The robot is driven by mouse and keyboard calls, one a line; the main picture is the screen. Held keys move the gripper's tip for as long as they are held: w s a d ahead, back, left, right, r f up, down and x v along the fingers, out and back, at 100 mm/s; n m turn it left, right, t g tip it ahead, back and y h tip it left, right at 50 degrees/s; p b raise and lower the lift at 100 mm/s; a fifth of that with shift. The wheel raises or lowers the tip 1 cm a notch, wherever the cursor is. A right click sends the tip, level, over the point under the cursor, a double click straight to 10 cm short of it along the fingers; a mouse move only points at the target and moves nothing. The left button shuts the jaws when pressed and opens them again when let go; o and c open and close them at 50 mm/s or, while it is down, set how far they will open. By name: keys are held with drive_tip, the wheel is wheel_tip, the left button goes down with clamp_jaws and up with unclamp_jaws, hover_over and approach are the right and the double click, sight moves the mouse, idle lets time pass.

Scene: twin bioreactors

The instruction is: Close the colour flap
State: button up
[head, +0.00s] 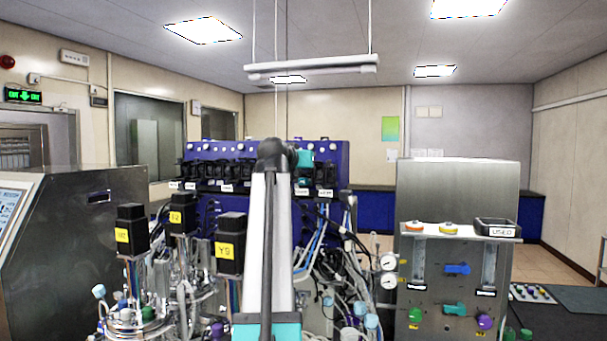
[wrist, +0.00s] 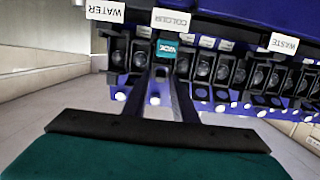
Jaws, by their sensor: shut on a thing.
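In the wrist view, which shows the labels upside down, the COLOUR label (wrist: 171,19) sits above a small teal piece with white lettering (wrist: 167,49), which seems to be part of the colour pump's flap. My gripper (wrist: 165,68) is there, its two dark fingers converging just below the teal piece. It is shut on what looks like the colour flap, though the contact is small and dark. In the head view my arm covers part of the pump row, and the fingers and flap cannot be made out. The flap's angle cannot be told.
Black pump heads (wrist: 224,68) stand close on both sides, between the WATER label (wrist: 106,12) and the WASTE label (wrist: 284,43). The blue pump rack (head: 225,150) is behind tubing and motors with yellow tags (head: 230,250). A steel cabinet (head: 455,185) stands at the right.

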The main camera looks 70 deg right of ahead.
drive_tip(key=shift+f+h+b, duration=0.4)
drive_tip(key=shift+h+b, duration=0.4)
drive_tip(key=shift+b, duration=1.35)
drive_tip(key=shift+f+h+b, duration=0.4)
drive_tip(key=shift+h+b, duration=0.4)
drive_tip(key=shift+b, duration=1.35)
drive_tip(key=h+b, duration=0.1)
drive_tip(key=b, duration=0.2)
drive_tip(key=shift+d+b, duration=0.1)
drive_tip(key=shift+b, duration=0.3)
drive_tip(key=o, duration=0.7)
drive_tip(key=shift+r, duration=0.15)
